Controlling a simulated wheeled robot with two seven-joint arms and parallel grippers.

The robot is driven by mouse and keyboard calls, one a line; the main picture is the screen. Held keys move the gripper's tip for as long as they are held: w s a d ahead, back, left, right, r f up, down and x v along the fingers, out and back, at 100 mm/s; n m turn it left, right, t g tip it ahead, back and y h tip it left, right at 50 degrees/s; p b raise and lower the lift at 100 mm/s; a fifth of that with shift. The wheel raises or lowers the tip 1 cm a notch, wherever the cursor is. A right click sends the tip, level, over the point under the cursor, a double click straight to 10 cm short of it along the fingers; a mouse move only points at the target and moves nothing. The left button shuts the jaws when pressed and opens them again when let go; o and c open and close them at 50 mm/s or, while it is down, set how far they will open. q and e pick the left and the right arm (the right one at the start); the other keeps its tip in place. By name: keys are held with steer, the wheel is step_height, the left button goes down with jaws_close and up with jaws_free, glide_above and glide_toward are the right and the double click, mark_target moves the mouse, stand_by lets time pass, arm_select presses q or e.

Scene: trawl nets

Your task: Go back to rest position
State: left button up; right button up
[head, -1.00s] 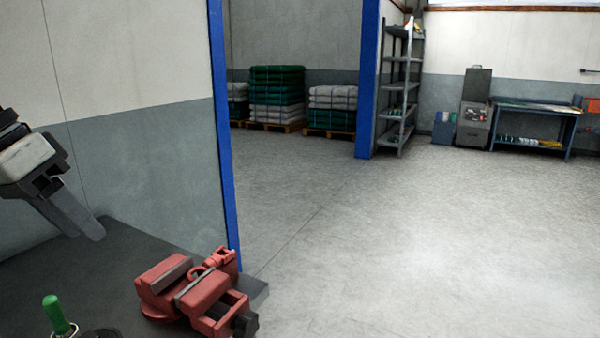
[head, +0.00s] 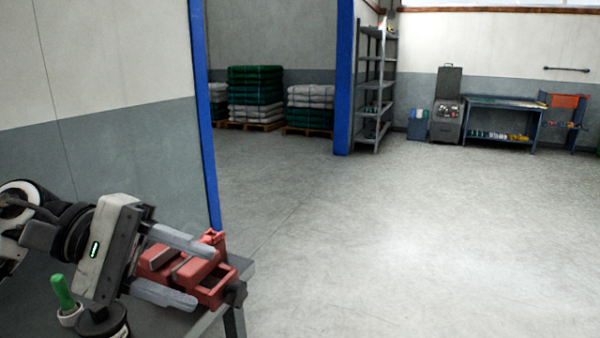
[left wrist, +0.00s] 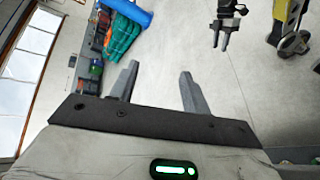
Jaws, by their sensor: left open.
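My left gripper (head: 204,276) is at the lower left of the head view, a pale body with two grey fingers spread apart and nothing between them. Its fingers overlap the red vise (head: 215,285) in the picture; I cannot tell whether they touch it. The left wrist view shows the same open, empty fingers (left wrist: 158,84). A small dark two-fingered gripper at the top of that view looks like my right gripper (left wrist: 222,38); it is too small to tell its opening.
The dark bench (head: 165,318) carries the vise and a green-handled tool (head: 63,292). A blue post (head: 203,120) stands behind it. Net stacks (head: 255,95) on pallets, a shelf rack (head: 375,90) and a blue workbench (head: 510,104) stand far back. The floor (head: 430,240) is clear.

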arm_select(q)
steer(key=d+f+n+t+h, duration=0.15)
steer(key=d+n+h, duration=0.35)
steer(key=n, duration=0.6)
steer(key=w+a+f+m+t+y, duration=0.25)
steer(key=f+m+t+y, duration=0.45)
steer(key=m, duration=1)
steer(key=w+a+f+m+t+y, duration=0.25)
steer(key=f+m+t, duration=0.75)
steer(key=m, duration=0.7)
steer(key=s+f+n+g+y+b, duration=0.3)
steer(key=s+f+n, duration=0.4)
steer(key=f, duration=0.5)
steer(key=s+f+n+g+y+b, duration=0.3)
steer(key=s+f+n, duration=0.4)
steer(key=f+n, duration=0.3)
steer(key=shift+f+g+b, duration=0.75)
steer(key=shift+f+b, duration=0.1)
steer(key=shift+f, duration=0.05)
arm_select(e)
steer(key=f, duration=0.1)
steer(key=a+f, duration=0.1)
steer(key=f, duration=0.1)
steer(key=shift+a+f+y, duration=0.15)
steer(key=shift+y, duration=0.15)
